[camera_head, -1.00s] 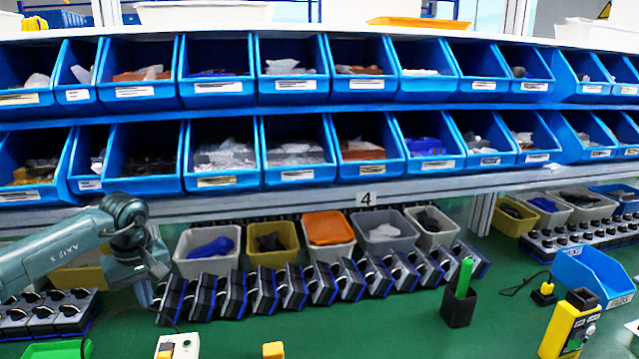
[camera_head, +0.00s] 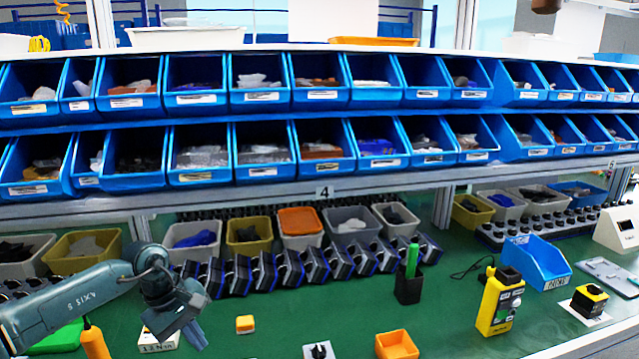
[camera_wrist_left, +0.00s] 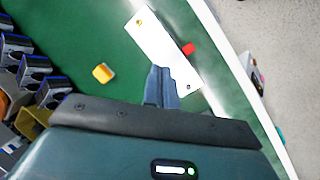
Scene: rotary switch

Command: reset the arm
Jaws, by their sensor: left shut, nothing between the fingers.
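My left arm comes in from the left in the head view, and its gripper (camera_head: 196,336) points down over the green table near the front left. The fingers are shut and empty. In the left wrist view the shut gripper (camera_wrist_left: 162,82) shows over the green surface, beside a long white plate (camera_wrist_left: 160,45) with a red part. A row of black rotary switches with blue edges (camera_head: 290,268) stands on the table to the right of and behind my gripper. My right gripper is not in view.
A white box (camera_head: 158,341) is close by my left gripper. A yellow block (camera_head: 245,324), an orange box (camera_head: 396,344), a black holder with a green object (camera_head: 409,290) and a yellow device (camera_head: 497,303) stand on the table. Blue bins (camera_head: 262,148) fill the shelves behind.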

